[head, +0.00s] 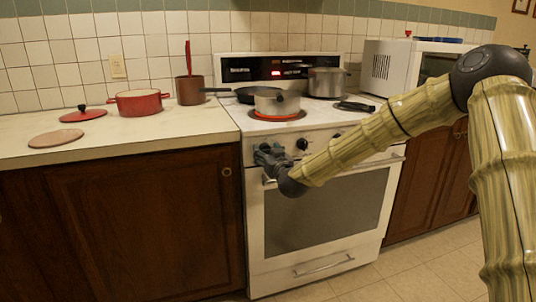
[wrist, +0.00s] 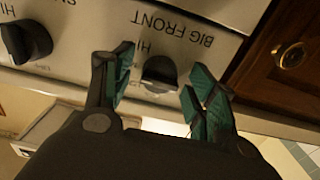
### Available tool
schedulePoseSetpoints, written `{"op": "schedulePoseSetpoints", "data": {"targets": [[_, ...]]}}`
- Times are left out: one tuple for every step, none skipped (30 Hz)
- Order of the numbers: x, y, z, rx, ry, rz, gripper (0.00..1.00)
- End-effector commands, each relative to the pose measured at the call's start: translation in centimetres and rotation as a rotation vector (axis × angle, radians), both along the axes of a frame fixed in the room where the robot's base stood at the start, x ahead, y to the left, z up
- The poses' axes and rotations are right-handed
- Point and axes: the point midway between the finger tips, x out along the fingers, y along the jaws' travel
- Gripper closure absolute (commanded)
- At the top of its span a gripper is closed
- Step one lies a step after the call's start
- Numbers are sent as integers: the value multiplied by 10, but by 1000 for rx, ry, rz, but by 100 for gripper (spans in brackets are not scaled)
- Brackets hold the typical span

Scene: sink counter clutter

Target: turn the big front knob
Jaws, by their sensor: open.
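The big front knob (wrist: 160,72) is dark, on the white stove panel under the upside-down label "BIG FRONT" in the wrist view. My gripper (wrist: 157,64) is open, with one teal-padded finger on each side of the knob. Gaps show between the knob and the fingers, and I cannot see contact. In the head view my gripper (head: 268,158) is at the left end of the stove's front panel and hides this knob.
Another dark knob (wrist: 25,41) is beside it; in the head view a knob (head: 302,144) shows to the right. A pot (head: 277,102) sits on a red-glowing front burner, with a frying pan (head: 250,94) behind. The oven handle (head: 375,162) runs below the panel.

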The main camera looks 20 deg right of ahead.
Motion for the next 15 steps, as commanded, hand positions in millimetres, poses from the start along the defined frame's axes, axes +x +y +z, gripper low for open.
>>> {"op": "schedulePoseSetpoints", "data": {"targets": [[0,0,0,0,0,0,43],[0,0,0,0,0,0,43],[0,0,0,0,0,0,43],[0,0,0,0,0,0,43],[0,0,0,0,0,0,43],[0,0,0,0,0,0,45],[0,0,0,0,0,0,50],[0,0,0,0,0,0,55],[0,0,0,0,0,0,63],[0,0,0,0,0,0,68],[0,0,0,0,0,0,74],[0,0,0,0,0,0,81],[0,0,0,0,0,0,86],[0,-1,0,0,0,0,89],[0,-1,0,0,0,0,89]]}}
